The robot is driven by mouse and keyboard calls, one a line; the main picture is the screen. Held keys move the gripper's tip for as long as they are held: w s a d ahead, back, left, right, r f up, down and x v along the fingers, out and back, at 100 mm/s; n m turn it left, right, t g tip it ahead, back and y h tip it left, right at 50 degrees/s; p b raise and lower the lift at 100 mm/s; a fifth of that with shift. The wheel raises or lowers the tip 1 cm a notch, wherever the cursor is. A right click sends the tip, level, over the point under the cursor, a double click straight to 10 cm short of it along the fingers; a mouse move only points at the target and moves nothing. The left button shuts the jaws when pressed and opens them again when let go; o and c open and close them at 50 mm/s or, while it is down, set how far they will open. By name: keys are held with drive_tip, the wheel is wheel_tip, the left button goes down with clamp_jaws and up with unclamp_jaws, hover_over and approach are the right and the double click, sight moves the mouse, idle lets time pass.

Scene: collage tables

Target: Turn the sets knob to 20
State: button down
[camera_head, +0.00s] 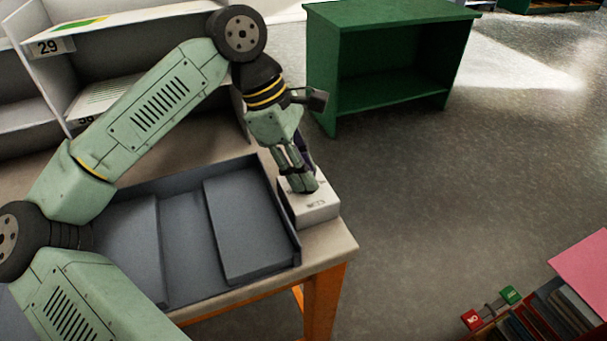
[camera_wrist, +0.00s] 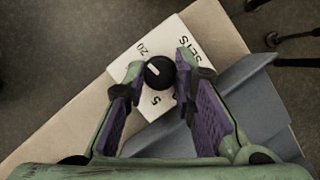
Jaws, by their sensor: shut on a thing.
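The sets knob (camera_wrist: 159,73) is a small round black knob with a short white mark, on a white box with printed labels (camera_wrist: 120,70). In the wrist view, "20" is printed up-left of the knob, "5" below it and "SETS" at the upper right. The white mark lies on the knob's upper-left part; I cannot tell its exact setting. My gripper (camera_wrist: 159,66) is shut on the knob, one finger on each side. In the head view, my gripper (camera_head: 303,186) points down onto the white box (camera_head: 315,209), and its fingers hide the knob.
A blue-grey tray (camera_head: 283,262) lies beside the box on the table (camera_head: 335,240), whose corner is close to the box. A numbered shelf (camera_head: 75,60) stands behind. A green cabinet (camera_head: 335,85) stands beyond on open floor. Books (camera_head: 560,310) are at the lower right.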

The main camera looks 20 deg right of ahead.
drive_tip(key=shift+m+y, duration=0.3)
drive_tip(key=shift+m, duration=0.4)
drive_tip(key=shift+b, duration=0.3)
drive_tip(key=c, duration=1.3)
unclamp_jaws()
drive_tip(key=shift+c, duration=0.2)
drive_tip(key=v, duration=1.2)
drive_tip(key=shift+w+g, duration=0.3)
drive_tip(key=shift+f, duration=0.1)
